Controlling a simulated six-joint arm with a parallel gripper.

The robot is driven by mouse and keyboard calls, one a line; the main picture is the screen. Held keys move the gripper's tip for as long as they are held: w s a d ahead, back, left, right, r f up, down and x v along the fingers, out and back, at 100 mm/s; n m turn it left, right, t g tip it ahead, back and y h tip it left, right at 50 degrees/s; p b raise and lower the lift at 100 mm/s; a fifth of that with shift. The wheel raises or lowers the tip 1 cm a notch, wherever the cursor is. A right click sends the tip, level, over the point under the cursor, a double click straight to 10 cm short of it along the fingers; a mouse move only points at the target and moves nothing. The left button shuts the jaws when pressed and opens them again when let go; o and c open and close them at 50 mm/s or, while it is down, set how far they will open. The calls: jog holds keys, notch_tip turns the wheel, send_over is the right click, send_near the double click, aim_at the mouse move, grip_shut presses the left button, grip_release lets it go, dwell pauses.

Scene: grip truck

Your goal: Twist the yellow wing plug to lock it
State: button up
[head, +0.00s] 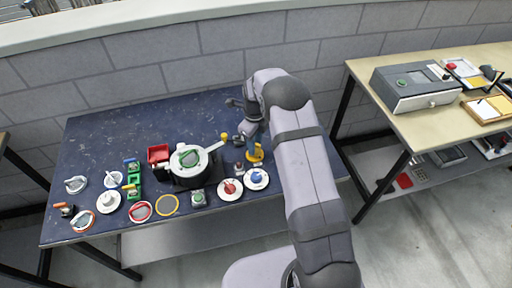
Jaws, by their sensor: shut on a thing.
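My gripper (240,138) is low over the right part of the dark blue table, at the end of my grey arm. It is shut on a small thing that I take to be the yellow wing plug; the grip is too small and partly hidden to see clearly. A small yellow piece (224,136) shows just left of the gripper, by the end of the pan's pale handle. Another yellow piece (256,154) with an upright part stands just below and right of the gripper. I cannot tell the plug's turn angle.
A pale pan (187,169) on a black base is left of the gripper. Several small items crowd the left. The table's back is mostly clear.

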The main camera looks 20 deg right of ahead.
jog(key=shift+m, duration=3.4)
jog(key=o, duration=0.6)
jog(key=shift+o, duration=0.2)
